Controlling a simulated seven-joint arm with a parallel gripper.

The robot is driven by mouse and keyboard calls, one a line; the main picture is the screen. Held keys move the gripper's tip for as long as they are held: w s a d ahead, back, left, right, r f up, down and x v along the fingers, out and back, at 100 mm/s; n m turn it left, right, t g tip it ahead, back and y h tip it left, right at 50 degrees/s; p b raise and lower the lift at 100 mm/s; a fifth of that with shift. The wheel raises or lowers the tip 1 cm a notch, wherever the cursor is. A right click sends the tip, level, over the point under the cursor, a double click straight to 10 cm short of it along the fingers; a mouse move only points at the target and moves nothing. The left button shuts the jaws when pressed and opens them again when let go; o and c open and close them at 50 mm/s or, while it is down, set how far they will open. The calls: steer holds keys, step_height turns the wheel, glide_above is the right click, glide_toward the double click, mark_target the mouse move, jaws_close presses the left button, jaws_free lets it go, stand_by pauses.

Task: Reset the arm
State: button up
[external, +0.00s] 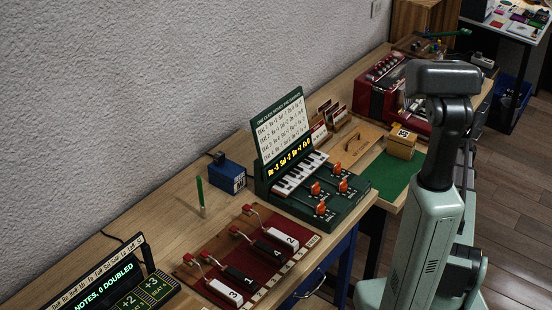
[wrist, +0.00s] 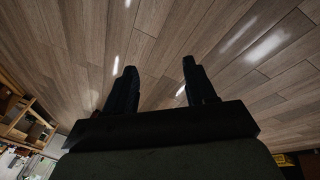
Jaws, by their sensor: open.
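My gripper (wrist: 158,75) shows in the wrist view as two dark fingers set apart, with nothing between them. Behind them lies only wooden floor, so it is empty and away from the bench. In the external view my arm stands upright at the right, in front of the bench; the gripper's fingers are not visible there. The green piano panel (external: 345,203) with a small keyboard and orange-red knobs stands on the bench, left of my arm. The dark red board (external: 215,262) with numbered black and white keys lies in front of it.
The wooden bench (external: 165,225) runs along the wall. On it are a display with green text (external: 110,285), a blue box (external: 228,176), a green pencil-like stick (external: 200,195), a wooden block (external: 402,145) on a green mat (external: 385,178), and a red machine (external: 380,85). The floor (external: 515,205) at right is clear.

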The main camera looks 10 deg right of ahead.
steer(key=s+a+f+n+g+y, duration=0.1)
steer(key=s+a+f+n, duration=0.3)
steer(key=s+a+f, duration=0.6)
steer(key=s+a+f+n+g+y, duration=0.1)
steer(key=s+a+f+n, duration=0.2)
steer(key=s+a+f, duration=0.8)
steer(key=s+a+r+n+g, duration=0.1)
steer(key=s+a+n, duration=1.1)
steer(key=s+a, duration=0.7)
steer(key=s, duration=0.3)
steer(key=shift+a+r+g, duration=0.15)
steer(key=shift+a+g, duration=0.05)
steer(key=shift+g, duration=0.1)
